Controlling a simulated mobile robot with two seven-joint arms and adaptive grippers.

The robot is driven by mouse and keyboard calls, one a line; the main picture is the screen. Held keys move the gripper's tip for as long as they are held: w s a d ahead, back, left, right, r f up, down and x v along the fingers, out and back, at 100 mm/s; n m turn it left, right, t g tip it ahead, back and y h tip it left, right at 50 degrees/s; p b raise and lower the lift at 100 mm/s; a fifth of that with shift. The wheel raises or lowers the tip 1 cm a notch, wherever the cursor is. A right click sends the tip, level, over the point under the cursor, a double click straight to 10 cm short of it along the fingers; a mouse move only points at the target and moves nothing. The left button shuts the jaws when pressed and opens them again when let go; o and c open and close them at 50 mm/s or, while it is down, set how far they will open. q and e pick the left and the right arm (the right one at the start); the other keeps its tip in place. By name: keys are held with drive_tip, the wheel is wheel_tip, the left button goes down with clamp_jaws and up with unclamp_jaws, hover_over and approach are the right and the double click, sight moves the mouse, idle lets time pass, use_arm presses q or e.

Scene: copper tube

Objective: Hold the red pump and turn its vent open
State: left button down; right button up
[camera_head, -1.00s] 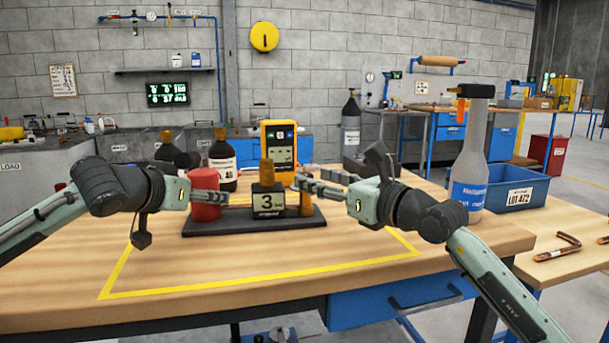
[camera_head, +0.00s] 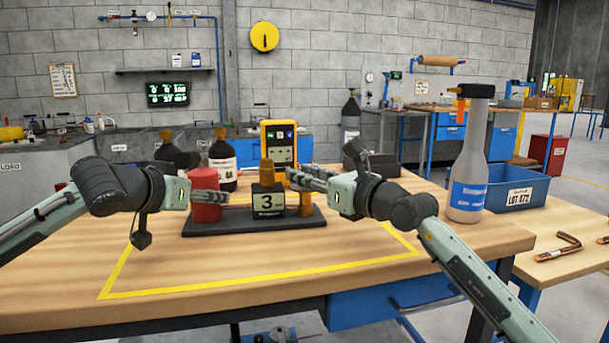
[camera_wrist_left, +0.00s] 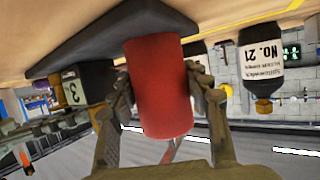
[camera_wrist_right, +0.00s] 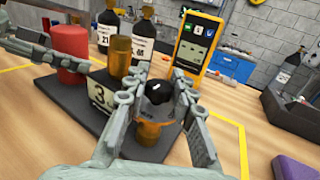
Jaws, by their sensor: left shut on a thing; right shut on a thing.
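The red pump (camera_head: 206,212) is an upright red cylinder at the left end of a dark base plate (camera_head: 262,231). My left gripper (camera_head: 216,197) is shut on it, with one finger on each side in the left wrist view. The vent (camera_head: 305,207) is a brass post at the right end of the plate. The right wrist view shows its black knob (camera_wrist_right: 158,92) above a brass body (camera_wrist_right: 150,132). How far the knob is turned cannot be told.
Between pump and vent stand a block marked 3 (camera_head: 268,202) and a brass cylinder (camera_head: 266,170). A yellow meter (camera_head: 279,146) and a labelled bottle (camera_head: 222,160) stand behind. A grey bottle (camera_head: 470,160) and blue bin (camera_head: 517,188) are at right. The front tabletop is clear.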

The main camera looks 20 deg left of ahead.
drive_tip(key=shift+s+a+f+n+g, duration=0.15)
drive_tip(key=shift+n+g, duration=0.15)
drive_tip(key=shift+g, duration=0.2)
clamp_jaws()
drive_tip(key=shift+g+y, duration=0.3)
drive_tip(key=shift+f+n+g+y, duration=0.1)
drive_tip(key=shift+n+g+y, duration=0.5)
drive_tip(key=shift+n+g, duration=0.5)
drive_tip(key=shift+n+g+y, duration=0.5)
drive_tip(key=shift+n+g, duration=0.9)
drive_tip(key=shift+g, duration=1)
drive_tip(key=o, duration=1.1)
unclamp_jaws()
drive_tip(key=shift+c, duration=0.2)
drive_tip(key=shift+r, duration=0.2)
